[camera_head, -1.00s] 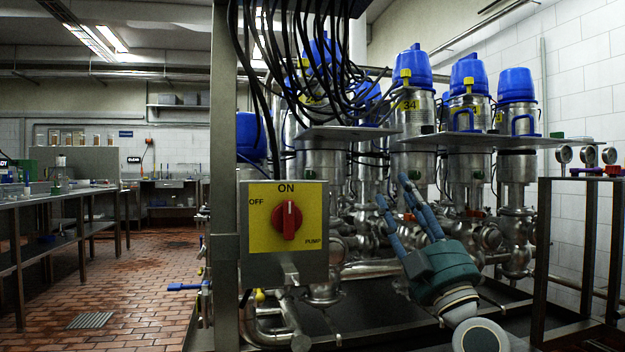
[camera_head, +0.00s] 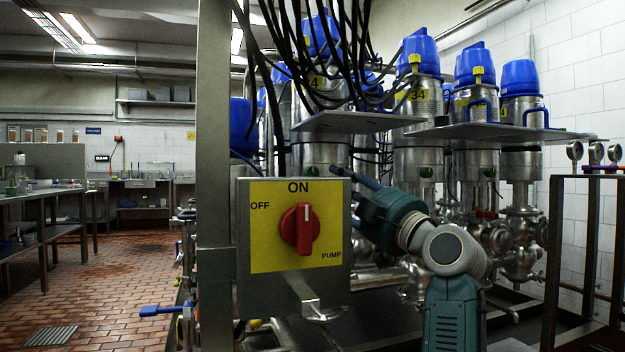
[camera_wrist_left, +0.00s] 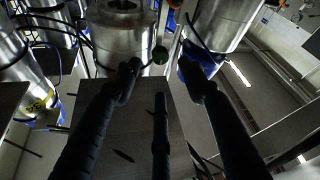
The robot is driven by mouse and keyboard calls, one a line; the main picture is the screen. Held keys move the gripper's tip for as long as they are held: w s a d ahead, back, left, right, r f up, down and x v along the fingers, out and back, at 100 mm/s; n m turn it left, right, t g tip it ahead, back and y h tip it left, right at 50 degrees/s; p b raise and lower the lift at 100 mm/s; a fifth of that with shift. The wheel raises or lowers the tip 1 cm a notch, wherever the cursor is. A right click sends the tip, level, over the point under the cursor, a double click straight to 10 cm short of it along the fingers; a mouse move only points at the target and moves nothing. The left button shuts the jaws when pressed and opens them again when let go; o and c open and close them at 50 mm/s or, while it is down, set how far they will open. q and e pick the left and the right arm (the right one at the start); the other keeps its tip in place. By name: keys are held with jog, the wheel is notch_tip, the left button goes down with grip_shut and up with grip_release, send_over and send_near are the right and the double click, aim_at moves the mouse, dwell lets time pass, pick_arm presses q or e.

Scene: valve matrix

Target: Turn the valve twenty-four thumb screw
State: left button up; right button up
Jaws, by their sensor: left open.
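Steel valves with blue caps stand in rows. One valve (camera_head: 318,95) behind the cables has a yellow label ending in 4; its first digit is hidden. A green knob (camera_head: 312,171) is on its body below the plate. My left gripper (camera_head: 352,177) points left toward that valve, its fingers partly hidden behind the switch panel. In the left wrist view, the gripper (camera_wrist_left: 160,75) is open and empty, its dark fingers spread. A green knob (camera_wrist_left: 160,55) beside a steel cylinder lies just beyond the fingertips; they look apart from it. My right gripper is out of view.
The switch panel (camera_head: 265,262) with a red knob stands in front, left of my gripper. A flat metal plate (camera_head: 365,122) lies above the gripper, with black cables hanging over it. Another valve (camera_head: 415,100) is labelled 34. A metal frame (camera_head: 551,265) with gauges stands right.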

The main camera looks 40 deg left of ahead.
aim_at(314, 174)
pick_arm(q)
jog(key=b+x, duration=0.2)
jog(key=x, duration=0.6)
jog(key=shift+a, duration=0.25)
grip_shut()
